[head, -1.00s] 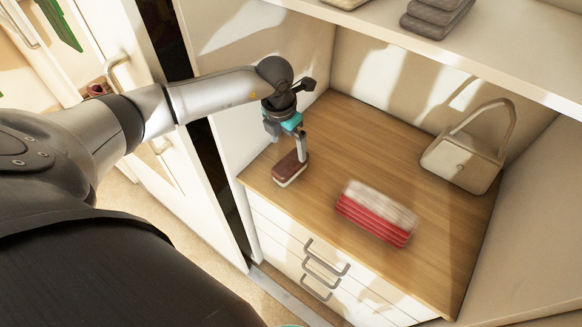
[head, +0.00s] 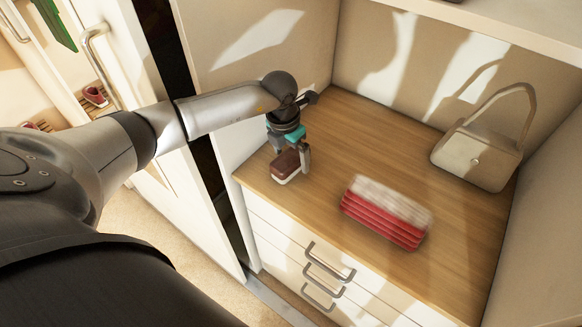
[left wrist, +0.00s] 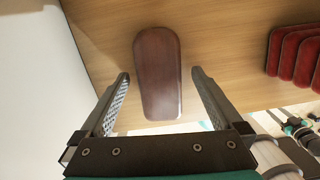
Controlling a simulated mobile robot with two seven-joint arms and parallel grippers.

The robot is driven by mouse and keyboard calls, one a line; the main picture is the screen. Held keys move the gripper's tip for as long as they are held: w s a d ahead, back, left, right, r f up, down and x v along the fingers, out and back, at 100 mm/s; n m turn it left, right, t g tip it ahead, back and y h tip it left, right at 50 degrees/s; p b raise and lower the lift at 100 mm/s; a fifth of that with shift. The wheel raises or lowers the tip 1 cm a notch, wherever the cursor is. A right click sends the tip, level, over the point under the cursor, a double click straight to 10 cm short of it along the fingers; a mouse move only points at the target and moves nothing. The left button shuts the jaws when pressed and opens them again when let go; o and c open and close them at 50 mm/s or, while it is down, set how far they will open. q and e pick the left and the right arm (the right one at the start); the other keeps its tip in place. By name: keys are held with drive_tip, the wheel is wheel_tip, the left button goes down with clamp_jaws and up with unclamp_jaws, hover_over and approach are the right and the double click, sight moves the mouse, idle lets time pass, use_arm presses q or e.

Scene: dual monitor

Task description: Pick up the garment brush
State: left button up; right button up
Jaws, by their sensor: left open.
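The garment brush (head: 286,166) has a dark brown wooden back and a pale underside. It lies on the wooden cabinet top near the left front edge. My left gripper (head: 290,155) is over it, pointing down. In the left wrist view the brush (left wrist: 159,72) shows as a long brown oval, lying lengthwise between and beyond the open fingers of my left gripper (left wrist: 162,95). There is a gap on both sides, and no finger visibly touches it. My right gripper is not in view.
A stack of red and white folded cloth (head: 386,212) lies to the right of the brush. A beige handbag (head: 476,158) stands at the back right. White cabinet walls rise at left and right. Drawers with handles (head: 330,262) are below the front edge.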

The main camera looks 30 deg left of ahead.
sight(291, 156)
use_arm(q)
drive_tip(key=shift+w+f, duration=0.1)
drive_tip(key=shift+f, duration=0.45)
drive_tip(key=shift+c, duration=0.4)
drive_tip(key=c, duration=1.4)
drive_tip(key=shift+c, duration=0.2)
drive_tip(key=shift+r, duration=0.1)
wheel_tip(291, 156, up, 10)
drive_tip(key=p, duration=0.8)
